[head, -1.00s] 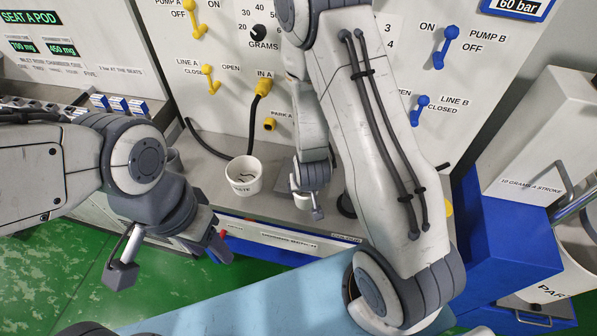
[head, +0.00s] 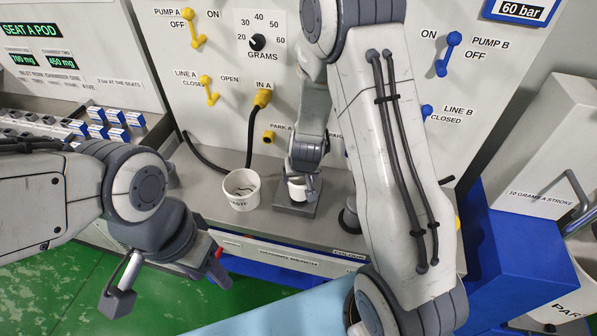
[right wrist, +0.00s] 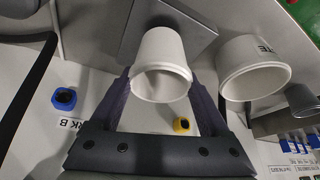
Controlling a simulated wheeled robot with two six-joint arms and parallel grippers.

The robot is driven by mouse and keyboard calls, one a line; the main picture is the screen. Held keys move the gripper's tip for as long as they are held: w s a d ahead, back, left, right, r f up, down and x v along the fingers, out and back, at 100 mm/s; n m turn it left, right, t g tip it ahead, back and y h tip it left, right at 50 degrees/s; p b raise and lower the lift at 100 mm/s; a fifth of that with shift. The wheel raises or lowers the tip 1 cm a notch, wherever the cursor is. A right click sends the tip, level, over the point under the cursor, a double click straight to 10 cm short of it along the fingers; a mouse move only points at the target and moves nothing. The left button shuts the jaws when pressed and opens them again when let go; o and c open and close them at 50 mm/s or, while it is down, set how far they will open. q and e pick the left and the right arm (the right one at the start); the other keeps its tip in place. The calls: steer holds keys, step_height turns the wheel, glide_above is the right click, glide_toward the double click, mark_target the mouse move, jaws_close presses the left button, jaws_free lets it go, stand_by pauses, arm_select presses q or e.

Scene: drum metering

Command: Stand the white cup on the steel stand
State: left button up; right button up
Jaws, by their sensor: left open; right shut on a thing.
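The white cup (head: 298,191) is upright in my right gripper (head: 301,180), over the steel stand (head: 296,210), a grey square plate on the bench. In the right wrist view the cup (right wrist: 160,70) sits between the two dark fingers (right wrist: 161,88), its rim towards the camera. Its base is close to the stand's plate (right wrist: 190,22); I cannot tell whether it touches. My left gripper (head: 168,282) is open and empty, low at the left in front of the bench.
A larger white waste cup (head: 241,189) stands left of the stand, and beside the held cup in the wrist view (right wrist: 252,68). A black hose (head: 252,135) hangs from the yellow IN A fitting. The panel (head: 330,60) with levers rises behind. A blue block (head: 515,265) is at right.

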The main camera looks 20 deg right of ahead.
mark_target(298, 183)
steer(key=w, duration=0.1)
steer(key=w+p, duration=0.1)
steer(key=w, duration=0.1)
steer(key=shift+d, duration=0.35)
steer(key=shift+s+f+b, duration=0.2)
steer(key=shift+f+b, duration=0.55)
steer(key=shift+b, duration=0.1)
arm_select(q)
steer(key=shift+f, duration=0.1)
arm_select(e)
steer(key=shift+f, duration=0.1)
steer(key=shift+f, duration=0.15)
steer(key=o, duration=1.2)
steer(key=shift+r, duration=0.2)
